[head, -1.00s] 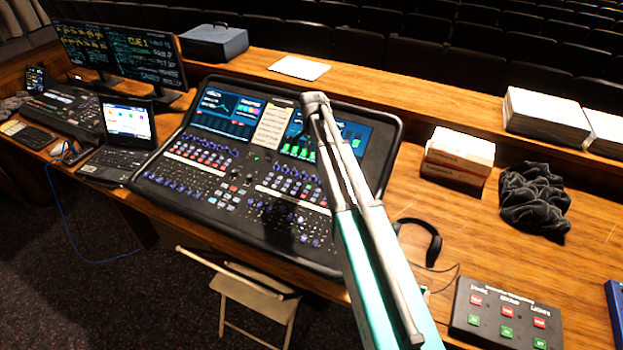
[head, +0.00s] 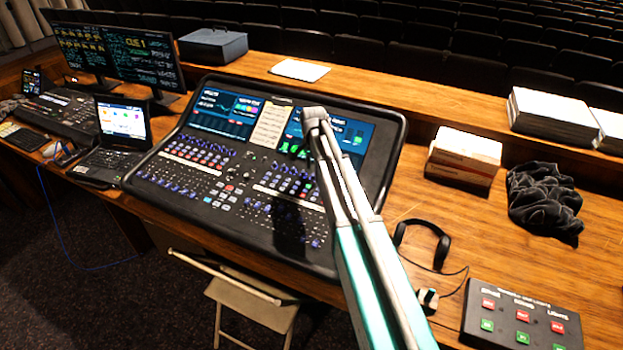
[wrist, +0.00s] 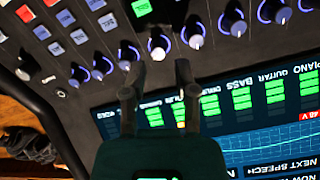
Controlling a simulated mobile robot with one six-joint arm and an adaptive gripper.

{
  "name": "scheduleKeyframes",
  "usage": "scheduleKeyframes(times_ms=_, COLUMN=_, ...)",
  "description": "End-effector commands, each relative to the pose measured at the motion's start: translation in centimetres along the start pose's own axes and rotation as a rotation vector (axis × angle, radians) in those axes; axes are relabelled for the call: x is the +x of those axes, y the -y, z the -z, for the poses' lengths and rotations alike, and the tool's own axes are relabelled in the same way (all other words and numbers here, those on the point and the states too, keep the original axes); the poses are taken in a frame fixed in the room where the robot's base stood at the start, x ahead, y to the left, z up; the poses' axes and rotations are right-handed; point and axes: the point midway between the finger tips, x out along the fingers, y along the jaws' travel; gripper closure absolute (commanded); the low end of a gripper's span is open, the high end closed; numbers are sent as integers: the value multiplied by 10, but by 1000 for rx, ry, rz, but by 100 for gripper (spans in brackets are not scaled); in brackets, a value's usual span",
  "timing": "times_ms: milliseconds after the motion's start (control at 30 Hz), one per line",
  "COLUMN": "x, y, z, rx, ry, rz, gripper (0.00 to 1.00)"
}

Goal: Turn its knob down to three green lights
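The mixing desk (head: 265,245) fills the middle of the head view, with lit screens at its back. In the wrist view a row of knobs with blue-lit rims crosses the panel; one knob (wrist: 158,46) has a white cap. It lies just beyond and between the fingertips of my gripper (wrist: 159,68), which is open, with a gap between its fingers. I cannot tell whether they touch the knob. Below the row, a screen (wrist: 270,140) shows columns of green lights (wrist: 240,103) with upside-down labels such as bass, guitar and piano. In the head view my arm hides my gripper.
A laptop (head: 122,135) and monitors (head: 145,55) stand left of the desk. Headphones (head: 436,243), a button box (head: 522,312), a carton (head: 464,157) and a dark cloth (head: 543,200) lie to the right. A folding chair (head: 250,302) stands in front. Other desk knobs crowd my fingers.

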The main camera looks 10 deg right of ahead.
Motion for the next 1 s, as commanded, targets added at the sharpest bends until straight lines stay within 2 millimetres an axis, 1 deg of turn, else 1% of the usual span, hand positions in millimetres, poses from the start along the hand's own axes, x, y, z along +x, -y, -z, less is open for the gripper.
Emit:
scheduleKeyframes(times_ms=33, x=8, y=0, z=0, rx=0, ry=0, rz=0, gripper=62)
scheduleKeyframes(times_ms=100, x=14, y=0, z=0, rx=0, ry=0, rz=0, gripper=62)
scheduleKeyframes(times_ms=400, x=30, y=0, z=0, rx=0, ry=0, rz=0, gripper=62)
scheduleKeyframes(times_ms=900, x=33, y=0, z=0, rx=1, ry=0, rz=0, gripper=62)
scheduleKeyframes(times_ms=933, x=33, y=0, z=0, rx=1, ry=0, rz=0, gripper=66)
scheduleKeyframes(times_ms=1000, x=33, y=0, z=0, rx=1, ry=0, rz=0, gripper=79)
